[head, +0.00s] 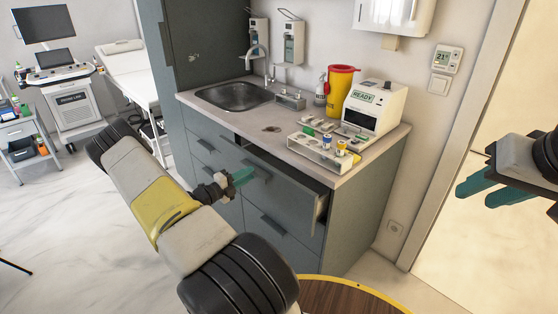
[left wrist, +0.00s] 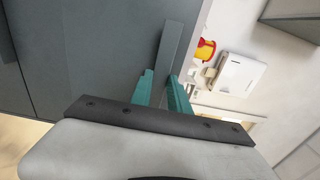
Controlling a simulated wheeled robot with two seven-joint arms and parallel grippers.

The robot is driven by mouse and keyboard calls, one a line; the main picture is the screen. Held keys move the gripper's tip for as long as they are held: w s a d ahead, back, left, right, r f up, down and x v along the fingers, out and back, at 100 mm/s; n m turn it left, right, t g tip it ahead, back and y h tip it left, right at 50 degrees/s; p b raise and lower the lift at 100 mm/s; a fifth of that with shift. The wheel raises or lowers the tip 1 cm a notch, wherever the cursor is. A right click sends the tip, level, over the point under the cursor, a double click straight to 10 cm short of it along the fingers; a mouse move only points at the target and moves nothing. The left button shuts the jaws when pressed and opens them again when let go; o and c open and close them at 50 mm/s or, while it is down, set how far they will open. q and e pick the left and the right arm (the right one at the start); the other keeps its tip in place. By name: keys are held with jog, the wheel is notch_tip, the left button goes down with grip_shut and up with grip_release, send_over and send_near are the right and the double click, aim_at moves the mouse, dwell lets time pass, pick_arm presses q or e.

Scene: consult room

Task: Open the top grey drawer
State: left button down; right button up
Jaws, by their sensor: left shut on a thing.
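The top grey drawer (head: 285,183) of the grey cabinet under the counter stands partly out. A dark gap shows behind its front, beneath the worktop. My left gripper (head: 242,177) is at the drawer front, its teal fingers on the handle. In the left wrist view the teal fingers (left wrist: 165,92) sit on either side of the grey bar handle (left wrist: 174,48), shut on it. The gripper covers part of the handle in the head view. My right gripper (head: 478,188) is off to the right by the doorway, its teal fingers apart and empty.
The worktop (head: 215,112) holds a sink (head: 235,96), a white rack with small containers (head: 318,152), a yellow sharps bin (head: 341,92) and a white device (head: 375,107). A round wooden table (head: 345,296) is close at the bottom. Open floor lies left.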

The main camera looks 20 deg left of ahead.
pick_arm(q)
jog(key=v, duration=3.1)
jog(key=shift+f, duration=0.45)
jog(key=shift+d, duration=0.15)
jog(key=c, duration=1.3)
grip_release()
jog(key=shift+r, duration=0.15)
jog(key=v, duration=0.8)
jog(key=shift+w, duration=0.1)
